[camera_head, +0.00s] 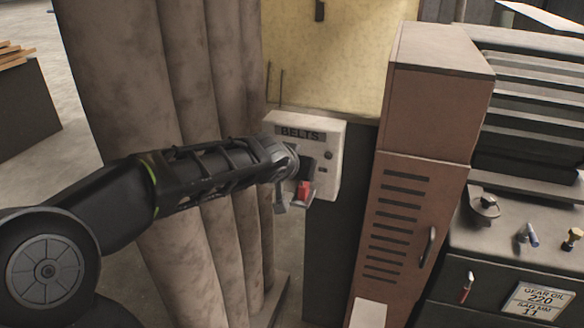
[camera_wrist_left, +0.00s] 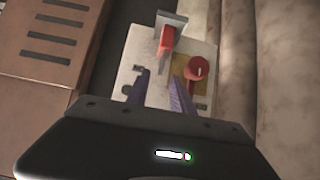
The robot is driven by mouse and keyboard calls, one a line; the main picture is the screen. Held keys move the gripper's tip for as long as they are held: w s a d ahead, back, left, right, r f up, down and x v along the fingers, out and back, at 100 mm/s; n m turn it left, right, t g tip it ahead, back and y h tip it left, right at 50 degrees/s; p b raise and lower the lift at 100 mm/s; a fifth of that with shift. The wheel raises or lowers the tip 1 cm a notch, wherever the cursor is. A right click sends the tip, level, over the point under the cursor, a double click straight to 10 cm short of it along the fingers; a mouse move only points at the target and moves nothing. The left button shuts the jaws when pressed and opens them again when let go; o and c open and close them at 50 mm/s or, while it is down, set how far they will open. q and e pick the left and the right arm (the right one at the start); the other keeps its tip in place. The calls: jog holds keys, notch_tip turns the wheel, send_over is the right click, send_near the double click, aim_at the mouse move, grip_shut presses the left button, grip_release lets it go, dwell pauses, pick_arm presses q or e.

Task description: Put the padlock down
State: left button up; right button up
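A small red block that looks like the padlock (camera_wrist_left: 167,39) sits against a grey ledge (camera_wrist_left: 171,19) at the front of the white box in the left wrist view. A thin grey part hangs from it towards my fingers. In the head view the red padlock (camera_head: 304,189) shows beside my left gripper (camera_head: 290,196), over the ledge. In the left wrist view my left gripper (camera_wrist_left: 159,74) has its two fingers apart, and the padlock is just beyond their tips. I see no clear contact between them. My right gripper is in neither view.
The white box marked BELTS (camera_head: 334,150) carries a red round knob (camera_wrist_left: 198,68) on a yellow plate. A brown locker (camera_head: 410,190) stands right of it, thick grey-brown columns (camera_head: 120,70) to the left. A bench (camera_head: 500,238) with small fittings is farther right.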

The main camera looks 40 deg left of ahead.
pick_arm(q)
jog(key=v, duration=0.7)
jog(key=shift+s, duration=0.15)
jog(key=shift+r+b, duration=0.15)
jog(key=shift+b, duration=0.15)
jog(key=shift+c, duration=0.6)
dwell(0.5)
